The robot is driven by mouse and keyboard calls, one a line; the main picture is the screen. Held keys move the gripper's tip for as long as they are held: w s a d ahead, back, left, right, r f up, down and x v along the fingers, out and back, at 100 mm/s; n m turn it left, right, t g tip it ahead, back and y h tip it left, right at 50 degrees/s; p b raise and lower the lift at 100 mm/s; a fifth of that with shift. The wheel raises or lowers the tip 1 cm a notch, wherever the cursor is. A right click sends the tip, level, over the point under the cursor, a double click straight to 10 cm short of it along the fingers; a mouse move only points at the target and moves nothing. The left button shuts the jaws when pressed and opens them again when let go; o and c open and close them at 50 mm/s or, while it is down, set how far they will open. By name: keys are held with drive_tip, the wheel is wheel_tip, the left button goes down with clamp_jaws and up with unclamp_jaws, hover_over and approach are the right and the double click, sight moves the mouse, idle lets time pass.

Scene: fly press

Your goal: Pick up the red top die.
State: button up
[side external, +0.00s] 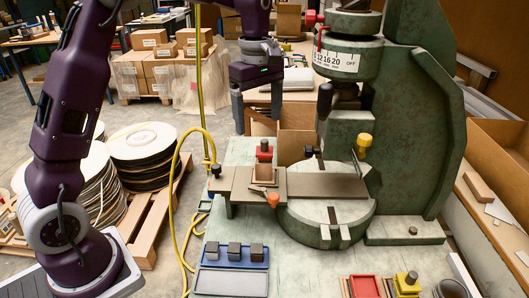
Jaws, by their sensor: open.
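The red top die (264,152) is a small red block with a dark knob on top. It stands upright at a tan block (264,174) on the flat plate left of the press; whether it rests on or just behind that block is hard to tell. My gripper (257,122) hangs above the die, pointing down, with its two fingers apart and nothing between them. A clear gap separates the fingertips from the die's knob. The green fly press (410,130) stands to the right, its ram raised over a round bed (325,222).
A blue tray (205,252) with three grey blocks lies in front. A yellow die (407,283) and a red square slot (364,287) are at the front right. An orange knob (273,200) and a yellow-knobbed lever (364,145) stick up near the bed. A yellow hose (172,190) hangs left.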

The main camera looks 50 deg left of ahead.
sight(265, 140)
drive_tip(key=shift+n, duration=0.5)
drive_tip(key=f, duration=0.3)
drive_tip(key=w+f, duration=0.1)
drive_tip(key=f, duration=0.1)
drive_tip(key=w+f, duration=0.1)
drive_tip(key=f, duration=0.2)
drive_tip(key=shift+a+f, duration=0.2)
drive_tip(key=shift+f, duration=0.1)
drive_tip(key=shift+w, duration=0.1)
drive_tip(key=c, duration=1.7)
